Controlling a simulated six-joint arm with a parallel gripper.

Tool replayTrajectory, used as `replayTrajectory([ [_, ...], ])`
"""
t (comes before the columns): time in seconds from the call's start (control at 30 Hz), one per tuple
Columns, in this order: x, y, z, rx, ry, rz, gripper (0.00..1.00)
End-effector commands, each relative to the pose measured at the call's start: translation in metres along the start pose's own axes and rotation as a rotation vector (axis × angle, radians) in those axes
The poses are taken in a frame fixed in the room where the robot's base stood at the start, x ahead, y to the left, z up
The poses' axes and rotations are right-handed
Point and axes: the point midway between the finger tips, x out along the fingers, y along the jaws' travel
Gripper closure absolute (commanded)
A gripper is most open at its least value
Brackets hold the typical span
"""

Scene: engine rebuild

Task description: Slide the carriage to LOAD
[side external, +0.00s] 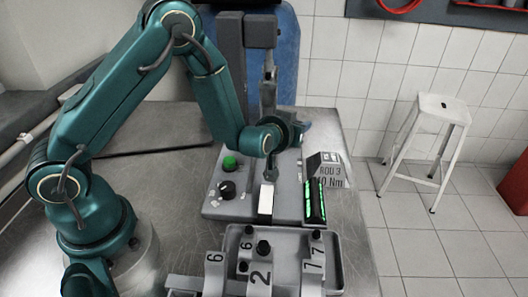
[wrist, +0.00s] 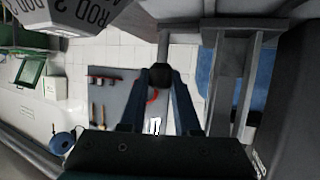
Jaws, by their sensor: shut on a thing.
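A grey upright column (side external: 232,60) with a grey block (side external: 260,32) stands behind my arm; I take the block and the slim spindle (side external: 268,88) below it as the carriage. The column's rails show in the wrist view (wrist: 231,85). My gripper (side external: 290,130) is in front of the spindle, above the grey machine base. In the wrist view my gripper (wrist: 160,78) has both fingers closed on a dark round knob (wrist: 160,72). No LOAD mark is readable.
A tray (side external: 335,262) of numbered parts stands in front. A white stool (side external: 430,120) is at right.

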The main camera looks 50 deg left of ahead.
Motion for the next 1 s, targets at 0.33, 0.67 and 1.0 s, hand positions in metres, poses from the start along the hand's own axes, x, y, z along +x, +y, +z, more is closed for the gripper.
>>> replayTrajectory([
  [0.33,0.0,0.0,-0.001,-0.001,0.002,-0.001,1.0],
  [0.67,-0.024,0.014,0.01,-0.002,-0.001,0.006,1.0],
  [1.0,-0.058,0.031,0.024,0.002,-0.001,0.013,1.0],
])
